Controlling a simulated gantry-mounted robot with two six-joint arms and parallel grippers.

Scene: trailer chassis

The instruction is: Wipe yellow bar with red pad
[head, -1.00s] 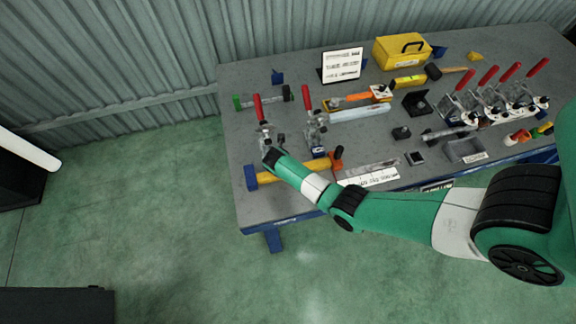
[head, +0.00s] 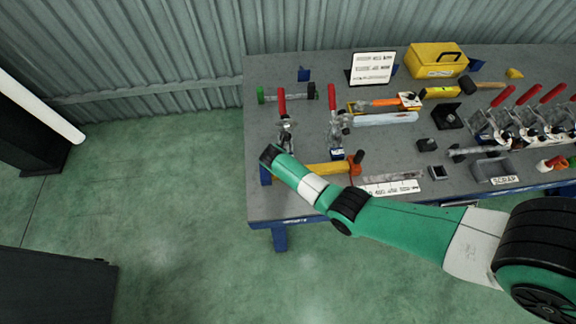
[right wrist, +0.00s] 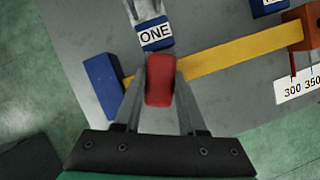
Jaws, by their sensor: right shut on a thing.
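The yellow bar (head: 320,169) lies near the bench's front left edge, between a blue block (head: 265,174) at its left end and an orange block (head: 355,160) at its right. It also shows in the right wrist view (right wrist: 230,56). My right gripper (right wrist: 160,88) is shut on the red pad (right wrist: 160,82), which is over the bar near the blue-block end. I cannot tell whether pad and bar touch. In the head view the gripper (head: 271,154) hides the pad. My left gripper is not in view.
A block labelled ONE (right wrist: 155,34) stands just behind the bar at a red-handled clamp (head: 284,120). A second red-handled clamp (head: 335,125) is to its right. Open floor (head: 180,230) lies left of the bench.

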